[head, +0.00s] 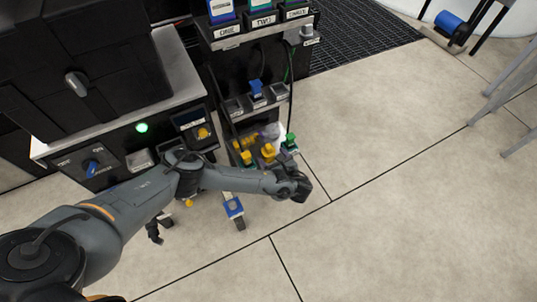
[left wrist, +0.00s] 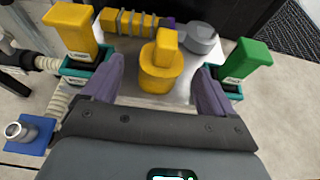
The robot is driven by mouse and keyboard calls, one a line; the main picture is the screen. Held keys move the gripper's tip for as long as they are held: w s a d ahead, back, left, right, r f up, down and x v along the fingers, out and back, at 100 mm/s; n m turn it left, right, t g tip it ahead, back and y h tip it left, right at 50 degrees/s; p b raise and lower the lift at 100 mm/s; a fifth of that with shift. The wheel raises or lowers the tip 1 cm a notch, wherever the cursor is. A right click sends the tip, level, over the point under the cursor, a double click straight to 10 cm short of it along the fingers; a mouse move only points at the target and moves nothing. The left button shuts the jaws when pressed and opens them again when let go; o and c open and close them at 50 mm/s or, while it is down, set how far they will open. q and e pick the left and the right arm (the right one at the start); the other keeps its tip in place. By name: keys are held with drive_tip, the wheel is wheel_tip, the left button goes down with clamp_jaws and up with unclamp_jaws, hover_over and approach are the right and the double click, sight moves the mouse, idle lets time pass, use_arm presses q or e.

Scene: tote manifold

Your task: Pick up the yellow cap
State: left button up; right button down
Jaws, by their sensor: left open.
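A yellow cap-like piece (left wrist: 162,62) with a round base and an upright block handle stands on a metal plate in the left wrist view. It also shows in the head view (head: 268,151). My left gripper (left wrist: 160,66) is open, with one finger on each side of this yellow piece and visible gaps between. In the head view the left hand (head: 292,185) is just in front of the cart's low shelf, and its fingertips are hard to make out. A second yellow block (left wrist: 74,32) sits in a teal holder to the left. My right gripper is not in view.
A green block (left wrist: 247,60) in a teal holder stands close to the right finger. A yellow ribbed fitting with a grey round end (left wrist: 200,38) lies behind the middle piece. A hose is at the left. The floor (head: 400,150) right of the cart is clear.

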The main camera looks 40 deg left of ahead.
sight(270, 153)
use_arm(q)
drive_tip(key=shift+w+a+f, duration=0.25)
drive_tip(key=shift+w+a, duration=0.05)
drive_tip(key=shift+a, duration=0.3)
drive_tip(key=shift+w+a+f+b, duration=0.2)
drive_tip(key=shift+a+f+b, duration=0.1)
drive_tip(key=shift+b, duration=0.35)
drive_tip(key=b+x, duration=0.3)
drive_tip(key=shift+a+f, duration=0.25)
drive_tip(key=shift+f, duration=0.05)
drive_tip(key=shift+w+a+r, duration=0.1)
drive_tip(key=shift+w+a, duration=0.05)
drive_tip(key=shift+a, duration=0.2)
drive_tip(key=shift+d, duration=0.2)
drive_tip(key=c, duration=0.3)
drive_tip(key=shift+a, duration=0.1)
drive_tip(key=c, duration=0.8)
drive_tip(key=shift+c, duration=0.2)
